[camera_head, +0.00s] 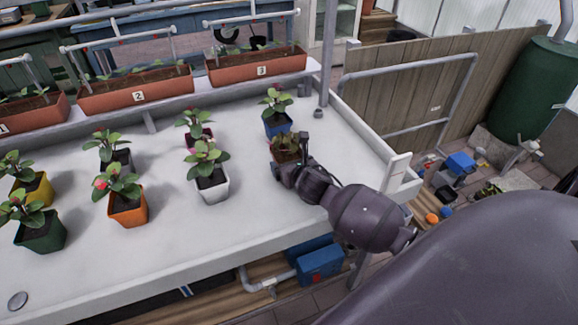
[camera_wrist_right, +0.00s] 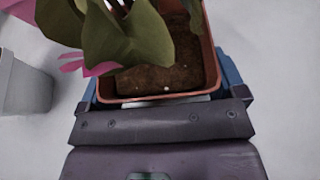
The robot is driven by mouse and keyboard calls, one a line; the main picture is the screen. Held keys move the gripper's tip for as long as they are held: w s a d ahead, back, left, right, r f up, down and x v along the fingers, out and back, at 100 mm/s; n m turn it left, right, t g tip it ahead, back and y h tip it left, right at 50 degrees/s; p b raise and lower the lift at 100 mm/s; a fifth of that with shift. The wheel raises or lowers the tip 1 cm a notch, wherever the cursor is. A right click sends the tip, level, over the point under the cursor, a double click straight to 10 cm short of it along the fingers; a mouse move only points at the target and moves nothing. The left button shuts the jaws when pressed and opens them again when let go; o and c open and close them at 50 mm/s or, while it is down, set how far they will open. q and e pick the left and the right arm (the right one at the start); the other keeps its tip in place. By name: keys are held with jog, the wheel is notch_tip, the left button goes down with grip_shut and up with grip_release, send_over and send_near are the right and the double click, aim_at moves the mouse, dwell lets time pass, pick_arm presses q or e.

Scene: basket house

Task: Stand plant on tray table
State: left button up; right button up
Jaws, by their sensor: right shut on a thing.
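A potted plant in a terracotta-coloured square pot (camera_head: 284,154) is at the right part of the white tray table (camera_head: 260,215). My right gripper (camera_head: 296,152) is shut on this pot. In the right wrist view the plant's pot (camera_wrist_right: 212,60) sits close against the gripper (camera_wrist_right: 165,105), with soil, green leaves and some pink showing. The plant looks upright. I cannot tell whether the pot's base touches the table. My left gripper is not in view.
Other potted plants stand on the table: a blue pot (camera_head: 278,124) just behind, a white pot (camera_head: 211,188) to the left, an orange pot (camera_head: 128,212) and several more. Long numbered planters (camera_head: 255,66) line the back. Bare table lies in front of the held plant.

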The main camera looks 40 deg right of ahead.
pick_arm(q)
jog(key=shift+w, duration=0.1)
pick_arm(e)
jog(key=shift+f, duration=0.15)
jog(key=o, duration=0.8)
jog(key=shift+f, duration=0.1)
jog(key=shift+s+r, duration=0.25)
jog(key=shift+s, duration=0.05)
jog(key=p+v, duration=0.2)
jog(key=v, duration=0.9)
jog(key=shift+a, duration=0.1)
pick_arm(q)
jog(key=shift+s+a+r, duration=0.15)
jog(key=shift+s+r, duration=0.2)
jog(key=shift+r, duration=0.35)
pick_arm(e)
jog(key=shift+s, duration=0.2)
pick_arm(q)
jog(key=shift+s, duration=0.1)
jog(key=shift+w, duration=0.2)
pick_arm(e)
jog(key=shift+s, duration=0.1)
